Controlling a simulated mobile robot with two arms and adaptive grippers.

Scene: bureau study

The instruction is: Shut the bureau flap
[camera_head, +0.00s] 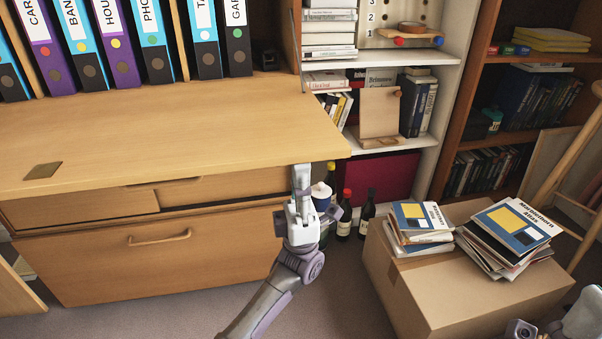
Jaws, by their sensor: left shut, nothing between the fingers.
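The bureau flap (170,130) is a light wooden board that lies lowered and about level, with a small dark metal plate (43,171) near its front left. The bureau (200,255) below it has shallow drawers and a larger front with a wooden handle. My left gripper (301,178) is shut and empty, pointing up at the flap's front right corner from below. Its tips are at the flap's edge; I cannot tell whether they touch it. Part of my right arm shows at the bottom right corner, with its fingers out of the picture.
Ring binders (110,45) stand at the back of the bureau, behind the flap. Several bottles (344,213) stand on the floor right of my left gripper. A cardboard box (460,295) with stacks of books is at right. Bookshelves line the back. The flap top is otherwise bare.

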